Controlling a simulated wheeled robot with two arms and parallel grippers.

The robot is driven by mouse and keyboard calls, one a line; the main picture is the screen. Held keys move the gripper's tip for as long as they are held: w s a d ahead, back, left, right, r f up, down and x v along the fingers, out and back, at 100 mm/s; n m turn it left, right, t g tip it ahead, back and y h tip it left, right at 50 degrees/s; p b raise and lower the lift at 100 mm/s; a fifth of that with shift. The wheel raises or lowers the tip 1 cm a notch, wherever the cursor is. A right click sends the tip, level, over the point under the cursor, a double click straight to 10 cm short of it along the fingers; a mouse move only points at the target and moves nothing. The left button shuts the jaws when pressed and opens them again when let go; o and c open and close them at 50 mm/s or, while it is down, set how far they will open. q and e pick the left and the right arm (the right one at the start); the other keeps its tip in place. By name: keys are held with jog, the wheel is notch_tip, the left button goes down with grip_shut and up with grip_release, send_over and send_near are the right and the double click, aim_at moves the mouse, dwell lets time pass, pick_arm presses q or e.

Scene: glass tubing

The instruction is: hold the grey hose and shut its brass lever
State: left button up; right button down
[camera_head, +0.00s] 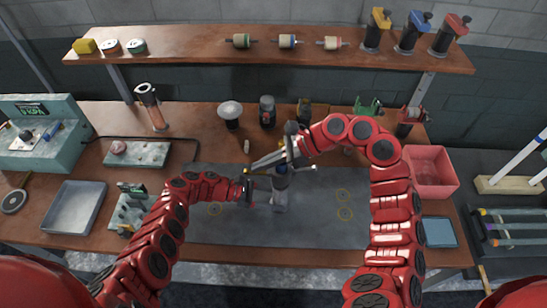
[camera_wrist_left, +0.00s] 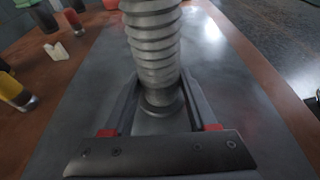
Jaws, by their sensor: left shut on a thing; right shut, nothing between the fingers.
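The grey hose (camera_head: 280,192) stands upright over the dark mat near the middle of the bench. Its ribbed side fills the top middle of the left wrist view (camera_wrist_left: 153,42). My left gripper (camera_head: 262,189) is shut on the hose from the left, low down, with a finger on each side in its wrist view (camera_wrist_left: 155,92). A brass-coloured bar, apparently the lever (camera_head: 262,168), shows at the hose's top left. My right gripper (camera_head: 288,152) is shut and empty at the top of the hose, close to the lever. Whether it touches the lever is unclear.
The dark mat (camera_head: 330,235) is mostly clear around the hose. A pink-red bin (camera_head: 432,172) and a blue tray (camera_head: 438,232) stand at the right. A grey tray (camera_head: 72,207) lies at the left. Several small items stand behind, including a mushroom-shaped one (camera_head: 230,112).

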aim_at(251, 173)
jog(key=shift+a+f, duration=0.15)
jog(key=shift+a, duration=0.05)
jog(key=shift+s+a+f, duration=0.1)
jog(key=shift+a+f, duration=0.05)
jog(key=shift+a, duration=0.15)
dwell(0.8)
jog(key=shift+a+f+h, duration=0.1)
jog(key=shift+a+h, duration=0.1)
jog(key=shift+h, duration=0.4)
jog(key=shift+a+f+h, duration=0.1)
jog(key=shift+a+h, duration=0.1)
jog(key=shift+h, duration=0.3)
jog(key=shift+s+a+f+t+h, duration=0.1)
jog(key=shift+a+f+t+h, duration=0.1)
jog(key=shift+f+h, duration=0.25)
jog(key=shift+a+f+t+h, duration=0.1)
jog(key=shift+a+f+h, duration=0.1)
jog(key=shift+h, duration=0.45)
jog(key=shift+a+f+h, duration=0.15)
jog(key=shift+f+h, duration=0.35)
jog(key=shift+h, duration=0.1)
jog(key=shift+f+h, duration=0.35)
jog(key=shift+h, duration=0.05)
jog(key=shift+f, duration=0.15)
jog(key=shift+f+h, duration=0.2)
jog(key=shift+h, duration=0.5)
